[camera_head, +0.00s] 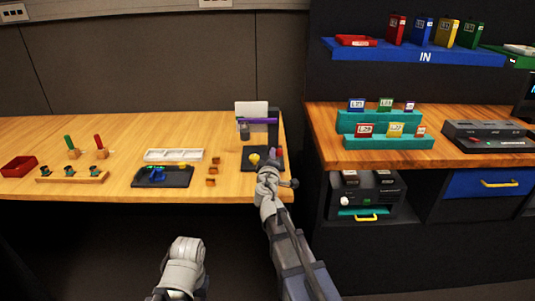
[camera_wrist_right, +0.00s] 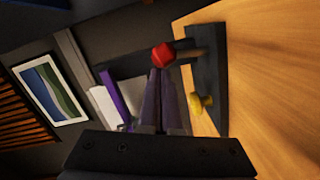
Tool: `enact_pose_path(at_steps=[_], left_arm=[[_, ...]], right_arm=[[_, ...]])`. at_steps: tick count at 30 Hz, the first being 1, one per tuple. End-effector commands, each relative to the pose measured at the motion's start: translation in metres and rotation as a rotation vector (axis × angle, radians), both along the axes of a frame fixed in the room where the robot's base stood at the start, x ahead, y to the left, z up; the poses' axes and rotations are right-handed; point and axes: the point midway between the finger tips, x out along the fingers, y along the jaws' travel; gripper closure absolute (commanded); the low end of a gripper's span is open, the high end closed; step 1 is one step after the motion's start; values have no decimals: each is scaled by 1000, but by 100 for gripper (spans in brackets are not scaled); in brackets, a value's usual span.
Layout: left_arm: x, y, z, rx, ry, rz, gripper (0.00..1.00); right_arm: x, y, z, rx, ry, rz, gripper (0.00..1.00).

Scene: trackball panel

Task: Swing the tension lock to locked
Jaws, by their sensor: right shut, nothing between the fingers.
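The black panel (camera_head: 250,151) sits at the right end of the wooden table, and its base shows in the right wrist view (camera_wrist_right: 205,75). My left gripper is not clearly visible.
A purple bar (camera_head: 258,121) and a white board (camera_head: 251,111) stand behind the base. Small brown blocks (camera_head: 212,169) and a dark tray (camera_head: 163,177) lie to the left. A gap separates this table from the right-hand bench (camera_head: 330,153).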

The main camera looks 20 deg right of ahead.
Motion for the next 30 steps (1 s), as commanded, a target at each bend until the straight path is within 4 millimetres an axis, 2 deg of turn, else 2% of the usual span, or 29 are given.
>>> enact_pose_path(at_steps=[13, 30], left_arm=[[0, 0, 8, 0, 0, 0, 50], [0, 0, 9, 0, 0, 0, 50]], right_arm=[[-5, -17, 3, 239, -68, -1, 100], [-6, -20, 2, 291, -82, 0, 100]])
